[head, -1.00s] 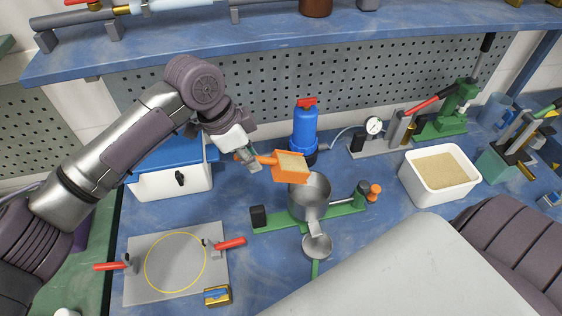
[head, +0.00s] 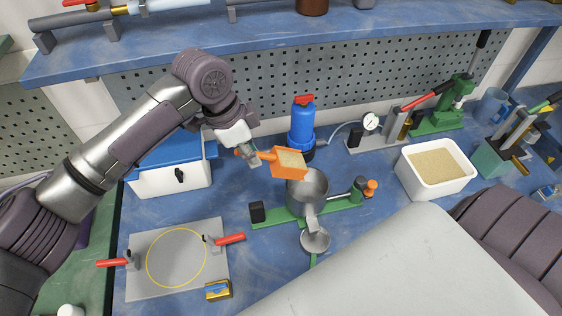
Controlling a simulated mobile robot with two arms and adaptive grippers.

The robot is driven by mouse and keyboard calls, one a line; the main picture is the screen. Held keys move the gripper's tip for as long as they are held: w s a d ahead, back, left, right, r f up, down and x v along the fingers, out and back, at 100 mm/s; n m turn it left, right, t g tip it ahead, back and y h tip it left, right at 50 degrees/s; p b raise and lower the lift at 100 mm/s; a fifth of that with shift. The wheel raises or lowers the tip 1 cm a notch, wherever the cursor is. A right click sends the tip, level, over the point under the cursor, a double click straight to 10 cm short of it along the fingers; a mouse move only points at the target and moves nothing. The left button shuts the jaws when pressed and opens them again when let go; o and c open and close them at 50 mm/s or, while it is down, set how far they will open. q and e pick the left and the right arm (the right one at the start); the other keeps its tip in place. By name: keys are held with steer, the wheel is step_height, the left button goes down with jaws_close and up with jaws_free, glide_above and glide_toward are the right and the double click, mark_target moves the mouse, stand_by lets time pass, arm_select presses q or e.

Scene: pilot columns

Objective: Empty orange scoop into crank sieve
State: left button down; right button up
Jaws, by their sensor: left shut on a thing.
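The orange scoop (head: 289,170) holds tan grains and hangs just above the upper left rim of the crank sieve. The crank sieve (head: 309,190) is a grey metal bowl on a green base, with an orange-tipped crank on its right and a small round dish (head: 315,240) in front. My left gripper (head: 256,160) is shut on the scoop's handle. The scoop looks about level, its grains still inside. Part of the sieve's back rim is hidden behind the scoop. My right gripper is not in view.
A blue bottle (head: 302,127) stands close behind the sieve. A white tub of tan grains (head: 436,168) is at the right. A white box with a blue lid (head: 170,180) stands left, and a grey plate with red handles (head: 178,261) lies front left.

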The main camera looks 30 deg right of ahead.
mark_target(268, 154)
arm_select(q)
steer(key=shift+s+d+r+y+p, duration=0.1)
steer(key=shift+d+r+y+p, duration=0.2)
steer(key=shift+r+p, duration=0.5)
steer(key=shift+s+d+r+t+y+p, duration=0.15)
steer(key=shift+d+t+y+p, duration=0.25)
steer(key=shift+p, duration=0.6)
steer(key=shift+d, duration=0.1)
steer(key=shift+s+d+r+y+p, duration=0.1)
steer(key=shift+d+r+y+p, duration=0.25)
steer(key=shift+p, duration=0.4)
steer(key=shift+d+r+y, duration=0.15)
steer(key=shift+y, duration=0.1)
steer(key=shift+s+d+r+y+p, duration=0.2)
steer(key=shift+d+y+p, duration=0.1)
steer(key=shift+d+y, duration=0.1)
steer(key=shift+f, duration=0.1)
